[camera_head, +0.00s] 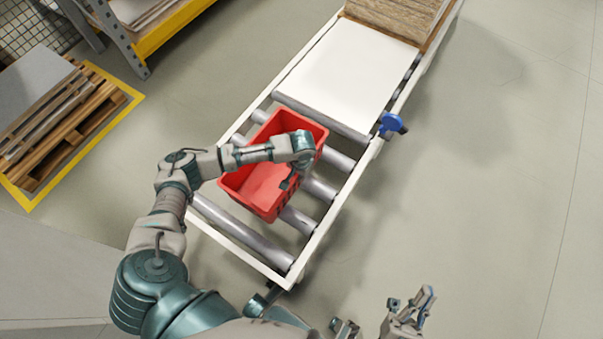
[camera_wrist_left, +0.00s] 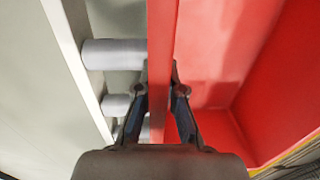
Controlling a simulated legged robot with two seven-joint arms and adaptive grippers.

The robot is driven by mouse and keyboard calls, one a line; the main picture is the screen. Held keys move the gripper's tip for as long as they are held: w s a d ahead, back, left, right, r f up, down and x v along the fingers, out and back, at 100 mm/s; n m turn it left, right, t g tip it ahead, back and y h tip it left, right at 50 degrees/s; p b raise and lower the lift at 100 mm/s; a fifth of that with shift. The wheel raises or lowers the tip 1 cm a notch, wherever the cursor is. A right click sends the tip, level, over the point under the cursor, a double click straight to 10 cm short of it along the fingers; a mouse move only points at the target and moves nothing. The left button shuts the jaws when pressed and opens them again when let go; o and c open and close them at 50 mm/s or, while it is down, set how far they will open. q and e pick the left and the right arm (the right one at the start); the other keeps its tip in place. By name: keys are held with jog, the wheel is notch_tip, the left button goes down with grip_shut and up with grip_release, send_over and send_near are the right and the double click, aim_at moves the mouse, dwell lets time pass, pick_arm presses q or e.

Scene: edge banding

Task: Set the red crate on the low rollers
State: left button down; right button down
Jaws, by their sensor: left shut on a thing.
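The red crate (camera_head: 258,188) is over the bare near rollers (camera_head: 236,222) of the conveyor, turned a little against its frame. Whether its base touches the rollers is hidden. My left gripper (camera_head: 289,183) reaches across the crate to its right side. In the left wrist view, its fingers (camera_wrist_left: 160,92) are shut on the rim of the red crate (camera_wrist_left: 162,35), one on each side of the wall. Rollers (camera_wrist_left: 112,53) show beside the crate there. My right gripper (camera_head: 410,305) is open and empty, off the conveyor's near end.
A white board (camera_head: 345,75) covers the rollers beyond the crate, with a brown stack (camera_head: 395,15) farther back. A blue device (camera_head: 391,124) is on the right rail. A pallet with boards (camera_head: 50,120) and a yellow-edged rack (camera_head: 165,30) stand left. Floor to the right is clear.

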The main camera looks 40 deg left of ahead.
pick_arm(q)
jog(key=c, duration=1.3)
grip_release()
jog(key=shift+d, duration=0.1)
pick_arm(e)
jog(key=shift+s+d+r, duration=0.1)
jog(key=shift+s+r, duration=0.1)
